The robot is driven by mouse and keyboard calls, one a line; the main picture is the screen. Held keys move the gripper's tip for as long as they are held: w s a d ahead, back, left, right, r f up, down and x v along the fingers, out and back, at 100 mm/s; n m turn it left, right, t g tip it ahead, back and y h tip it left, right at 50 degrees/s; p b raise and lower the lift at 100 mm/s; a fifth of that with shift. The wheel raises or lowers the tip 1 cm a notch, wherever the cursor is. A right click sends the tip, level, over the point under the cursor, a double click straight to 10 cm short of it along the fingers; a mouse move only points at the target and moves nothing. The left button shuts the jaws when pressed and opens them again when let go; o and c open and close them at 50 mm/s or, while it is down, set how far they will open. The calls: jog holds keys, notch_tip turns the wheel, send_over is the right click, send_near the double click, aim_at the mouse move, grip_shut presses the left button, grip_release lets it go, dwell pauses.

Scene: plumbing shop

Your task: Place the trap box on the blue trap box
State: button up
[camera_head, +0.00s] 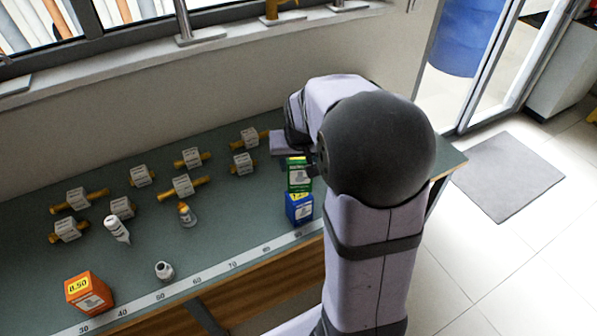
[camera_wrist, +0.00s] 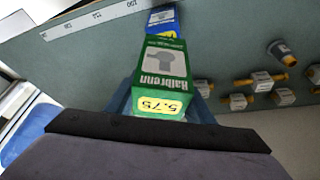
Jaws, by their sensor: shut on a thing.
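A green trap box (camera_wrist: 163,68) with a yellow 5.75 price label is between the fingers of my gripper (camera_wrist: 162,100), which is shut on it. It also shows in the head view (camera_head: 299,178), partly covered by my arm. The blue trap box (camera_head: 299,210) stands on the bench near its front edge, by the measuring strip. In the head view the green box appears just behind and above it. In the wrist view the blue box (camera_wrist: 161,19) shows past the green box's far end. I cannot tell whether the two boxes touch.
An orange box (camera_head: 88,294) stands at the bench's front left. The bench (camera_head: 235,220) left of the blue box is clear.

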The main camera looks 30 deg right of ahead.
aim_at(300, 161)
jog(key=shift+f+p, duration=0.4)
jog(key=shift+f, duration=1.45)
jog(key=shift+f, duration=0.1)
jog(key=shift+f, duration=0.1)
jog(key=o, duration=1.2)
jog(key=shift+r, duration=0.25)
jog(key=b+v, duration=0.2)
jog(key=v, duration=1)
